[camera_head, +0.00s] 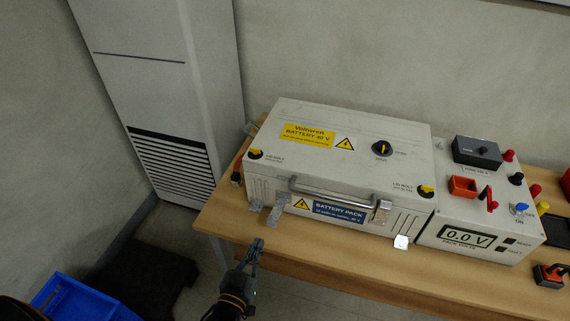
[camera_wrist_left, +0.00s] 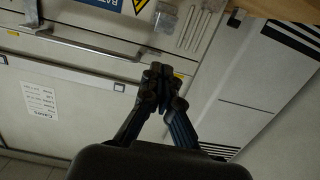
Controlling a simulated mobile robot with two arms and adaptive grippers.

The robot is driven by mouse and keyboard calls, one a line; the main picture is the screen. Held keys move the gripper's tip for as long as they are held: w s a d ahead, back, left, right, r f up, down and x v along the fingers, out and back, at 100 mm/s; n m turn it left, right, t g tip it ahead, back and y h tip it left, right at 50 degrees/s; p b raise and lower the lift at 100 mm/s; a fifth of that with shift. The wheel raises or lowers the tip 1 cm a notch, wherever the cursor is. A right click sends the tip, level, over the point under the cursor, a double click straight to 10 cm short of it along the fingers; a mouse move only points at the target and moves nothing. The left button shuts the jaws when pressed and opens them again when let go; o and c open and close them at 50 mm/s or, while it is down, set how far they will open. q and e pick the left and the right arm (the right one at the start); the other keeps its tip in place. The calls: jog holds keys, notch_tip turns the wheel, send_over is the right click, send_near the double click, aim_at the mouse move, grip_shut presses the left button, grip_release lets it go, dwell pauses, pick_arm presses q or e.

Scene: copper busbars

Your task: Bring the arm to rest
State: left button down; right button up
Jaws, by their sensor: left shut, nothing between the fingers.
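My left gripper (camera_head: 257,245) is in front of the wooden bench's front edge, low in the middle of the head view. It is shut and holds nothing. In the left wrist view its two dark fingers (camera_wrist_left: 162,82) meet at the tips, in front of pale surfaces. The grey-white battery box (camera_head: 360,150) stands on the bench beyond the gripper, lid closed. Its front has a silver handle (camera_head: 335,192) and a blue label (camera_head: 338,212). The gripper appears apart from the box. My right gripper is not in view.
The wooden bench (camera_head: 222,212) carries a meter unit (camera_head: 485,240) reading 0.0 V, right of the box. A grey metal piece (camera_head: 278,208) shows at the box's front left. A tall vented cabinet (camera_head: 165,80) stands at left. A blue crate (camera_head: 75,295) lies on the floor.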

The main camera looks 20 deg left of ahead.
pick_arm(q)
jog(key=s+d+f+m+g, duration=0.1)
jog(key=s+f+g, duration=0.35)
jog(key=f, duration=0.75)
jog(key=s+d+f+g, duration=0.1)
jog(key=s+f+g, duration=0.35)
jog(key=f, duration=0.75)
jog(key=s+a+f+g, duration=0.2)
jog(key=s+f, duration=0.3)
jog(key=s, duration=0.3)
jog(key=s+a+f+g, duration=0.2)
jog(key=s+f, duration=0.3)
jog(key=s, duration=0.4)
jog(key=s+a+f+m+g, duration=0.1)
jog(key=s+a+f+g, duration=0.2)
jog(key=s, duration=0.6)
notch_tip(320, 180, down, 2)
jog(key=shift+s+f+y, duration=0.15)
jog(key=shift+s+y, duration=0.05)
jog(key=shift+y, duration=0.1)
